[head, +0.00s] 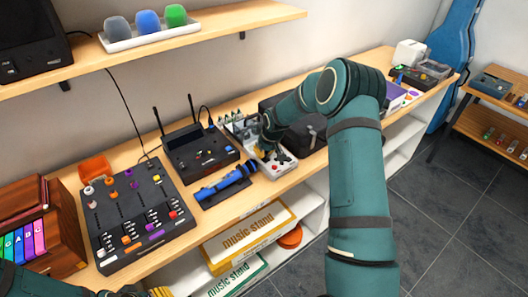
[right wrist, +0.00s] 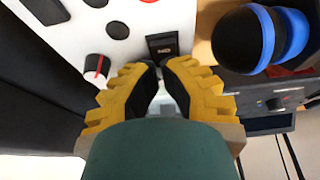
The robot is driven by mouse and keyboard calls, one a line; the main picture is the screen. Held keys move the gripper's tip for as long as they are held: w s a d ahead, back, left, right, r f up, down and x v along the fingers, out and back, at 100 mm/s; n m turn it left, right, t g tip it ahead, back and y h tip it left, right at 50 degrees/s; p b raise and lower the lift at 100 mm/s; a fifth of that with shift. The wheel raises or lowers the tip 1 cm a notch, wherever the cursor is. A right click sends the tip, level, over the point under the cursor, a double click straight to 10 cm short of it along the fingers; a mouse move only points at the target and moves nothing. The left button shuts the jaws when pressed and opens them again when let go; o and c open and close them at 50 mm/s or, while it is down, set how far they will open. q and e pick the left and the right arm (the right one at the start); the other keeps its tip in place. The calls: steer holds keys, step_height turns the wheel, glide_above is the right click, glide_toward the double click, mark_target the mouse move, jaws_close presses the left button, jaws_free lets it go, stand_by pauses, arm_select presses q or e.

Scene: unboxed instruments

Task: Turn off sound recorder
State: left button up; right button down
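The sound recorder appears to be the white device (head: 277,166) with red and dark controls near the counter's front edge. Its white panel (right wrist: 160,16) fills the top left of the right wrist view, with a black rocker switch (right wrist: 163,44) bearing small light lettering and a knob with a red line (right wrist: 97,67). My right gripper (right wrist: 161,64) has its yellow fingertips almost together, just below the switch in that view, holding nothing. Contact cannot be told. In the head view the right gripper (head: 266,150) is over the recorder. Only a yellow bit of my left gripper (head: 160,292) shows at the bottom edge.
A blue microphone (head: 225,185) lies left of the recorder; its dark head (right wrist: 238,40) shows in the wrist view. A black receiver with antennas (head: 200,150) and a mixer (head: 133,215) stand further left. A dark case (head: 306,133) is close on the right.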

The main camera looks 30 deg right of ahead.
mark_target(268, 158)
steer(key=shift+s+d+r, duration=0.1)
steer(key=shift+s+r, duration=0.2)
steer(key=shift+s, duration=0.45)
steer(key=r, duration=0.1)
steer(key=r+p, duration=0.1)
steer(key=r, duration=0.1)
steer(key=r+p, duration=0.1)
steer(key=shift+w+r, duration=0.2)
steer(key=shift+w, duration=0.1)
steer(key=w+v, duration=0.2)
steer(key=v, duration=0.7)
steer(key=shift+r+b, duration=0.3)
steer(key=shift+r, duration=0.25)
steer(key=shift+s+f, duration=0.1)
steer(key=shift+s, duration=0.05)
